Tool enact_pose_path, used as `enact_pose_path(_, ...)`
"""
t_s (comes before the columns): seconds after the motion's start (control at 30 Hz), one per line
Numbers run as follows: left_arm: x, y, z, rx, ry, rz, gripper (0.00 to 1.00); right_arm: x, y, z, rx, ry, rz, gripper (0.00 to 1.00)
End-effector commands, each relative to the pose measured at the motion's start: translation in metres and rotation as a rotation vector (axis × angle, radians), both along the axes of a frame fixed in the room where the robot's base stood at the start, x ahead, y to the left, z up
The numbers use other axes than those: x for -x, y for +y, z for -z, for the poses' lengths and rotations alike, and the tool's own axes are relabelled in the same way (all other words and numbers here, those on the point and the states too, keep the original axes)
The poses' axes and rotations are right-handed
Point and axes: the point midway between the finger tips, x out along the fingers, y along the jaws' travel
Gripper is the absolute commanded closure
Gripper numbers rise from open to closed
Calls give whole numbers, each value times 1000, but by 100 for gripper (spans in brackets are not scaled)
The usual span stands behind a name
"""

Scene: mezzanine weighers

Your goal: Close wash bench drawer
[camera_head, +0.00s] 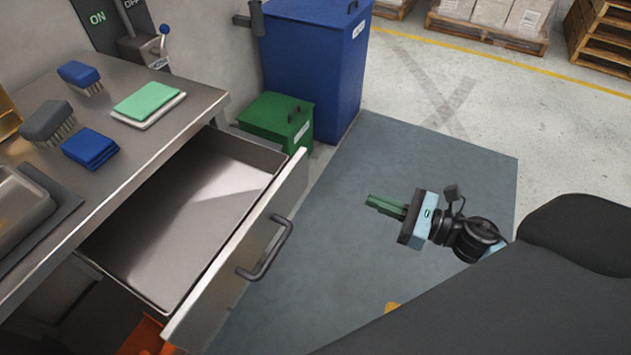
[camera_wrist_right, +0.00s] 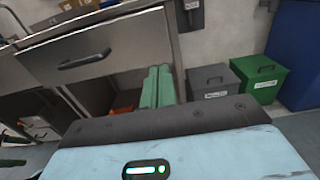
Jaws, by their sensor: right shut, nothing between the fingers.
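The wash bench drawer (camera_head: 185,225) is pulled out from the steel bench (camera_head: 150,135), and its inside looks empty. Its front panel carries a dark bar handle (camera_head: 265,250). In the right wrist view the drawer front (camera_wrist_right: 120,45) and its handle (camera_wrist_right: 84,59) show at the upper left. My right gripper (camera_head: 385,205) is shut and empty, with green fingers, over the grey floor mat to the right of the drawer and apart from it. Its fingers also show in the right wrist view (camera_wrist_right: 158,87). My left gripper is not in view.
On the bench lie brushes (camera_head: 80,76), blue cloths (camera_head: 90,148) and a green cloth (camera_head: 148,101). A green bin (camera_head: 277,122) and a tall blue bin (camera_head: 312,60) stand beyond the drawer. The grey mat (camera_head: 440,155) between drawer and right gripper is clear.

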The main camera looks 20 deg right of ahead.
Motion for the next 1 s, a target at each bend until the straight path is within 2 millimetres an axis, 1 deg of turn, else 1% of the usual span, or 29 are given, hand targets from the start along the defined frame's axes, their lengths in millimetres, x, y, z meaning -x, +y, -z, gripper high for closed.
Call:
enact_pose_path(0.17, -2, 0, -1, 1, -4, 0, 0, -2, 1, -1, -1, -2, 1, 100)
enact_pose_path(0.27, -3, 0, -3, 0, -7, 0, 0, -9, 6, -2, -3, -3, 2, 100)
enact_pose_path(0.37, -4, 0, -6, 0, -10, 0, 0, -20, 15, -3, -4, -3, 1, 100)
enact_pose_path(0.8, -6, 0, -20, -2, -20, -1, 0, -82, 63, -4, -5, -3, 3, 100)
enact_pose_path(1.0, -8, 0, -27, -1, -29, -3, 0, -102, 79, -3, -6, -1, 3, 100)
